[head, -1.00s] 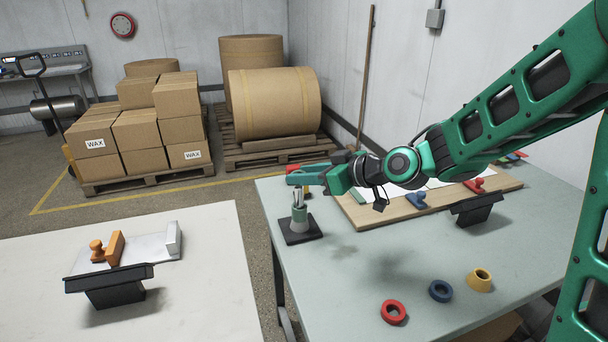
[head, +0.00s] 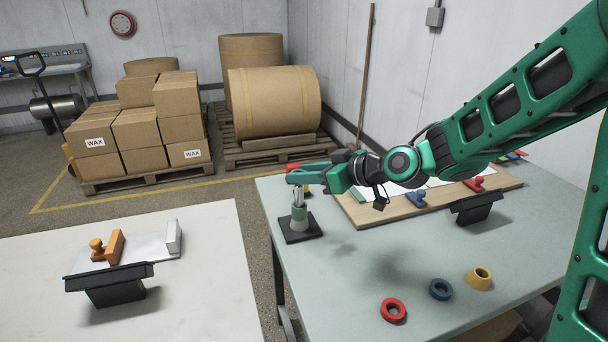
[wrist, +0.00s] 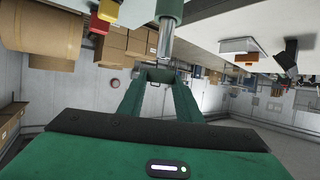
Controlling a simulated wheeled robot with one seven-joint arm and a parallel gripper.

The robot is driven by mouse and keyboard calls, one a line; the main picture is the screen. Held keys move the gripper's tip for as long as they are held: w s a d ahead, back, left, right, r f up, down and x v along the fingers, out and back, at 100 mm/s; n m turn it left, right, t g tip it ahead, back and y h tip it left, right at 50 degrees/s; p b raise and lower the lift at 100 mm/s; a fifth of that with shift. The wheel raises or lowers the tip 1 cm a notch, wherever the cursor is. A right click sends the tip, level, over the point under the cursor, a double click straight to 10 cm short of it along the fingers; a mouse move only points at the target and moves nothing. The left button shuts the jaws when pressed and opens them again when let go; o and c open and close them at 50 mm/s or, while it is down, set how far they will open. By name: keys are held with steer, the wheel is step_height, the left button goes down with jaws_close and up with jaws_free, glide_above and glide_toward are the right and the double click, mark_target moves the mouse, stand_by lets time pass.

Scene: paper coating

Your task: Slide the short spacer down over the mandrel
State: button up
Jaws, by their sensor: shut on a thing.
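The mandrel (head: 298,193) is an upright bare metal post above a green sleeve (head: 299,212) on a black square base. My gripper (head: 290,178) is at the mandrel's top end. In the wrist view, where the table appears at the top, the metal post (wrist: 166,40) reaches close to my fingertips (wrist: 158,78). A small green piece (wrist: 160,74), seemingly the short spacer, spans between the fingertips, and my gripper is shut on it. Whether the post's end is inside the piece or just beside it, I cannot tell.
A red ring (head: 393,310), a blue ring (head: 440,290) and a yellow tapered ring (head: 480,279) lie at the table's front. A wooden board (head: 440,201) lies behind, with a black stand (head: 476,209) beside it. The table's middle is clear.

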steer(key=shift+f, duration=2)
stand_by(0.4)
steer(key=o, duration=1.1)
steer(key=shift+d, duration=0.1)
steer(key=v, duration=1)
steer(key=shift+s+d, duration=0.2)
steer(key=shift+d, duration=0.05)
steer(key=shift+d, duration=0.1)
steer(key=s+d+f+m+g+h, duration=0.1)
steer(key=s+d+f+m+h, duration=0.2)
steer(key=d, duration=0.4)
steer(key=s+d+f+m+g+h, duration=0.2)
steer(key=s+d, duration=0.3)
steer(key=d, duration=0.2)
steer(key=s+d+f+m+g+h, duration=0.1)
steer(key=s+d+f+m+h, duration=0.1)
steer(key=s+d+h, duration=0.3)
steer(key=s+d+m+g, duration=0.2)
steer(key=s+d+m, duration=0.2)
steer(key=s, duration=0.4)
steer(key=s+d+r+m+g, duration=0.1)
steer(key=s+d+m+g, duration=0.1)
steer(key=s+d+m, duration=0.3)
steer(key=s+d, duration=0.2)
steer(key=s, duration=0.1)
steer(key=shift+g, duration=0.4)
